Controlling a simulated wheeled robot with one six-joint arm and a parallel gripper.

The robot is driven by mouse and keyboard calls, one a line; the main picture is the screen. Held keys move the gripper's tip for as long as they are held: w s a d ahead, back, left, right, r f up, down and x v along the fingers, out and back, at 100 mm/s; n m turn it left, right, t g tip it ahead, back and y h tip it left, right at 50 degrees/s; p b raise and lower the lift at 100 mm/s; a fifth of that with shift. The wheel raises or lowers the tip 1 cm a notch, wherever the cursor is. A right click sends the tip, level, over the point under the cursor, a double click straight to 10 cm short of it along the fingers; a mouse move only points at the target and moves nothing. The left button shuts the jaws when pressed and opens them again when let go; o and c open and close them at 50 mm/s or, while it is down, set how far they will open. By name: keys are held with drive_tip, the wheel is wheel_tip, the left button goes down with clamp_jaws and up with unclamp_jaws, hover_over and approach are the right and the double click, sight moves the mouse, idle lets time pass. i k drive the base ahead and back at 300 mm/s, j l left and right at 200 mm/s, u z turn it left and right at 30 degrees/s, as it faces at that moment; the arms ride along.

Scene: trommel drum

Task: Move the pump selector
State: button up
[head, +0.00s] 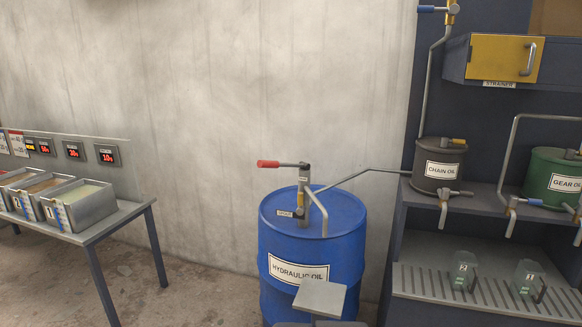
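A blue drum (283,246) labelled HYDRAULIC OIL stands upright on the floor, right of the picture's middle. A grey hand pump (304,190) rises from its lid, with a red-tipped handle (268,164) pointing left and a bent spout reaching down at the right. A small yellow part (299,212) sits low on the pump, beside a small label (284,211) too small to read; it may be the pump selector, and its setting cannot be told. My gripper is not in view. A pale grey block at the bottom, likely part of my own body, hides the drum's lower front.
A shelf unit (395,270) at right holds a dark CHAIN OIL can (440,158), a green GEAR OIL can (555,172) and two measuring jugs (463,268). A pipe joins pump and unit. A bench (125,213) with bins stands left. Floor between bench and drum is clear.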

sight(301, 209)
drive_tip(key=k+l, duration=0.1)
drive_tip(key=i+u, duration=0.35)
drive_tip(key=i+l+u, duration=0.15)
drive_tip(key=u, duration=0.2)
drive_tip(key=i+l+u, duration=0.35)
drive_tip(key=k+j, duration=0.05)
drive_tip(key=j, duration=0.05)
